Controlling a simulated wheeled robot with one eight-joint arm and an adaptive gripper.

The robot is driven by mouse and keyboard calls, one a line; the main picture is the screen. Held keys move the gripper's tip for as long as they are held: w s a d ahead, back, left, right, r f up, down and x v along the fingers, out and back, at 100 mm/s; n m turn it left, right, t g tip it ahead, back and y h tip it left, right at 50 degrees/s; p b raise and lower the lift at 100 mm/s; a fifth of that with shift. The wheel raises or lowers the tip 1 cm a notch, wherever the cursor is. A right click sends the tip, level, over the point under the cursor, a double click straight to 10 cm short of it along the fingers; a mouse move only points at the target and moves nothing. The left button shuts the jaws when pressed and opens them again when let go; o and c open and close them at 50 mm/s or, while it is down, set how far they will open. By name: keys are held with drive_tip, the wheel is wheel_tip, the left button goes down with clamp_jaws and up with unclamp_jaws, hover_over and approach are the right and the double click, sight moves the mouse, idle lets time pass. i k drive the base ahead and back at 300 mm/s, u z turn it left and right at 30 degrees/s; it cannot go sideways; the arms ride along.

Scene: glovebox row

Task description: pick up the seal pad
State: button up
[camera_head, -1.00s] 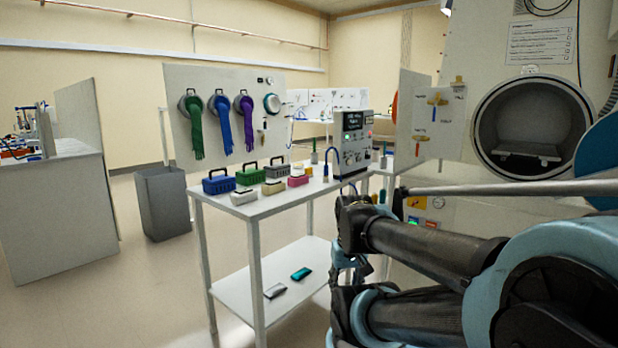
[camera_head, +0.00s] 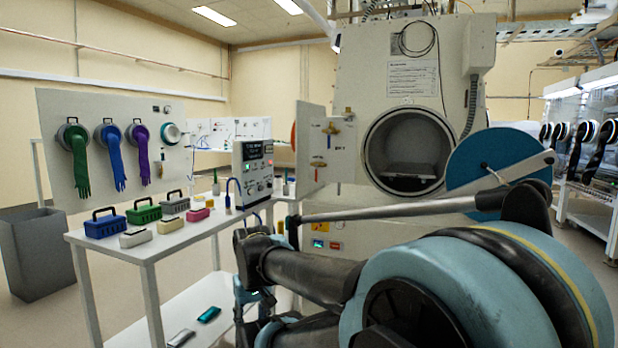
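I cannot tell for sure which thing is the seal pad. Small blocks stand on the white table: a white one (camera_head: 135,238), a cream one (camera_head: 171,226) and a pink one (camera_head: 199,214). On the lower shelf lie a grey flat piece (camera_head: 181,338) and a teal flat piece (camera_head: 209,314). My arm crosses the lower right of the picture, in front of the table's right side. I cannot make out my gripper's fingers.
Blue (camera_head: 105,224), green (camera_head: 144,210) and grey (camera_head: 174,203) handled baskets stand behind the blocks. A control box (camera_head: 254,170) is at the table's right. A glove board (camera_head: 60,115) stands behind. The glovebox port (camera_head: 410,135) is open; a grey bin (camera_head: 38,255) stands left.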

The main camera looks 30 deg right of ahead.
sight(210, 203)
drive_tip(key=z, duration=0.3)
drive_tip(key=i, duration=1.1)
